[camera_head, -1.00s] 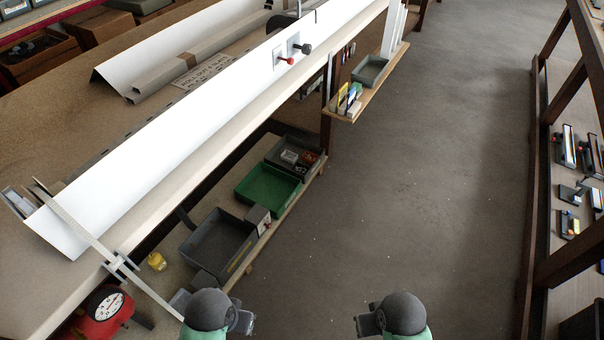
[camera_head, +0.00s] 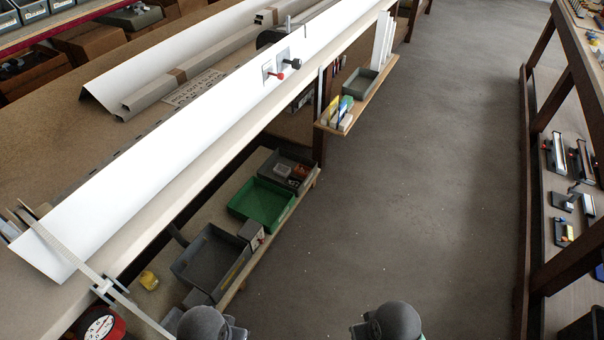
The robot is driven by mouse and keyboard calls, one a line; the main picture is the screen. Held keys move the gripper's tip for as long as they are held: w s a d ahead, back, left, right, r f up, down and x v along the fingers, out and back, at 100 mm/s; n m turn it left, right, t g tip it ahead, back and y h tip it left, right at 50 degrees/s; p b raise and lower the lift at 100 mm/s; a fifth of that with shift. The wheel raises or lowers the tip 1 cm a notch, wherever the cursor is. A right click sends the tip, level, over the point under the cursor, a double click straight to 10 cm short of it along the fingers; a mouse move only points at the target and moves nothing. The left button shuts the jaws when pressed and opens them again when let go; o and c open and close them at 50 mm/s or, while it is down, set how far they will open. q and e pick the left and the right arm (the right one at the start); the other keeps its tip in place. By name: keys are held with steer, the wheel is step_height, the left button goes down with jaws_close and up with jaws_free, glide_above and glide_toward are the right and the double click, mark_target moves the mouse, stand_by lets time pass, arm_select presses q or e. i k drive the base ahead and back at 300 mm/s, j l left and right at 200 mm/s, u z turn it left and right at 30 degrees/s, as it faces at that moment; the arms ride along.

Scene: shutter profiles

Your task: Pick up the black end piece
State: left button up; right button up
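I cannot single out the black end piece with certainty. A small dark knob-like part (camera_head: 291,63) sits at the face of the long white profile (camera_head: 175,150), close to a red knob (camera_head: 280,76). A dark rounded part (camera_head: 266,39) shows behind the profile's upper edge. Neither of my grippers shows. Only rounded grey parts of my two arms are at the bottom edge, apart from the workbench.
The long workbench (camera_head: 70,155) runs diagonally on the left. Below it, a shelf holds a grey bin (camera_head: 205,270) and a green bin (camera_head: 262,203). A small ledge (camera_head: 368,95) carries a grey tray (camera_head: 362,84). A rack (camera_head: 525,200) stands at the right. The floor between is clear.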

mark_target(291, 180)
steer(key=i+z, duration=0.25)
steer(key=i, duration=0.2)
steer(key=i+z, duration=0.3)
steer(key=i, duration=0.15)
